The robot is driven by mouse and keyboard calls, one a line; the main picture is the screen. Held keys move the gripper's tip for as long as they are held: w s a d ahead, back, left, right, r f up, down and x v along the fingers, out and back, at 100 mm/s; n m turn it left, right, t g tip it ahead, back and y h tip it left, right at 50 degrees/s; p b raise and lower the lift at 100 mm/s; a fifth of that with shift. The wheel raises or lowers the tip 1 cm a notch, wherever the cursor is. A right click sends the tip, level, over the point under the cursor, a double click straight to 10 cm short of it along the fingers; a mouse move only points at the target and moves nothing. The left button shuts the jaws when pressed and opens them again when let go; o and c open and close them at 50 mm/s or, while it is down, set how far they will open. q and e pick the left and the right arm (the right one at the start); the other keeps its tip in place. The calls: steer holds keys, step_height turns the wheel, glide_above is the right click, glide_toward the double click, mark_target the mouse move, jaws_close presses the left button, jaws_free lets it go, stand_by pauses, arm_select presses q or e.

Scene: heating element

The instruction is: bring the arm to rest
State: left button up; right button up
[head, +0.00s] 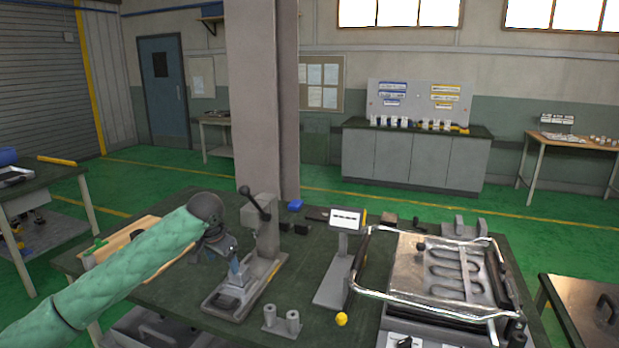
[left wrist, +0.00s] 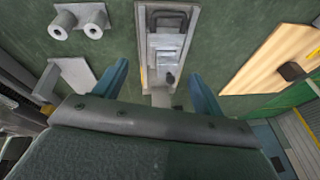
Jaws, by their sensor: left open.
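My left arm reaches in from the left in a green padded sleeve. A dark serpentine heating element (head: 458,272) lies on a metal plate in a fixture with a chrome frame (head: 400,296) at the right. My right gripper is not in view.
Two grey cylinders (head: 282,320) stand near the front edge of the dark bench (head: 330,335). A grey stand with a display (head: 346,222) and a yellow knob (head: 341,319) are near the middle. A wooden board (head: 140,235) lies at left, partly behind my arm.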

arm_select(q)
steer(key=w+d+r+m+t, duration=0.2)
steer(key=w+d+r+t, duration=0.15)
steer(key=r+t, duration=0.4)
steer(key=s+d+f+n+g, duration=0.1)
steer(key=s+f+n+g, duration=0.1)
steer(key=s+f, duration=1.2)
steer(key=s+d+f+n+g, duration=0.1)
steer(key=s+f+n+g, duration=0.1)
steer(key=s+f, duration=1.1)
steer(key=s+d+f+n+g, duration=0.1)
steer(key=s+f+g, duration=0.2)
steer(key=s+f, duration=0.9)
steer(key=s+d+f+n+g+h, duration=0.1)
steer(key=s+f+g, duration=0.2)
steer(key=s+f, duration=1)
steer(key=shift+s+d, duration=0.35)
steer(key=shift+s, duration=0.75)
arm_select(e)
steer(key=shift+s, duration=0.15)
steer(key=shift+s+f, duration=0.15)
